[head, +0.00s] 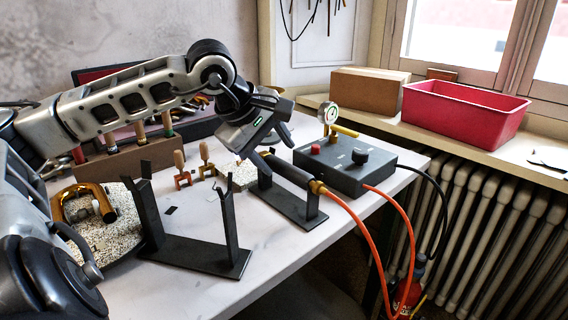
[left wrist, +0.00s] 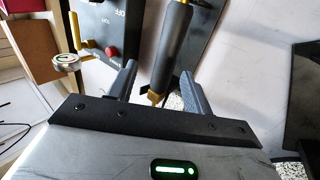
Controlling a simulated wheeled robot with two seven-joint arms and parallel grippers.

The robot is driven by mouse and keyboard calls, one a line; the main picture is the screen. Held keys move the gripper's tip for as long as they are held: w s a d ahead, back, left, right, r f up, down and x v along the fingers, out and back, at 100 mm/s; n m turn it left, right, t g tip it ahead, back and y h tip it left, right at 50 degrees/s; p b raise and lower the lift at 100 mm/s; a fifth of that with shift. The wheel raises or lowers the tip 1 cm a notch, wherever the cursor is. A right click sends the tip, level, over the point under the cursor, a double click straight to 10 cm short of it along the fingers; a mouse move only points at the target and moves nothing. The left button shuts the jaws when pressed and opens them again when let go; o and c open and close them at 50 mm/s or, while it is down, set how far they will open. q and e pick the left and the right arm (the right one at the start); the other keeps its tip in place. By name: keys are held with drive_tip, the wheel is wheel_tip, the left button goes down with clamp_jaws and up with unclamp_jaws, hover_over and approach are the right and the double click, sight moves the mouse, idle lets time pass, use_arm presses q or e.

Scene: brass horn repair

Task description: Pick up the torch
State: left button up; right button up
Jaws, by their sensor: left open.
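The torch (head: 288,170) has a dark grey handle and a brass end joined to an orange hose. It lies across a low black stand (head: 285,208) at the table's right side. My left gripper (head: 270,143) is open and comes down over the torch's far end. In the left wrist view, the torch (left wrist: 171,48) shows between the two spread fingers of my left gripper (left wrist: 158,78), with clear gaps visible on both sides. The part of the torch beneath the gripper is hidden in the head view. My right gripper is not in view.
A grey control box (head: 345,168) with a gauge (head: 328,113) stands just behind the torch. An empty black stand (head: 195,255) is in front, left. A brass horn tube (head: 68,207) lies on a speckled pad. The orange hose (head: 352,215) hangs over the table edge.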

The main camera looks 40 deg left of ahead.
sight(279, 163)
use_arm(q)
drive_tip(key=shift+s+p+x, duration=0.15)
drive_tip(key=shift+p+x, duration=0.55)
drive_tip(key=shift+x, duration=0.55)
drive_tip(key=shift+s+p+x, duration=0.15)
drive_tip(key=shift+p+x, duration=0.55)
drive_tip(key=shift+x, duration=0.55)
drive_tip(key=shift+f, duration=0.1)
drive_tip(key=c, duration=1)
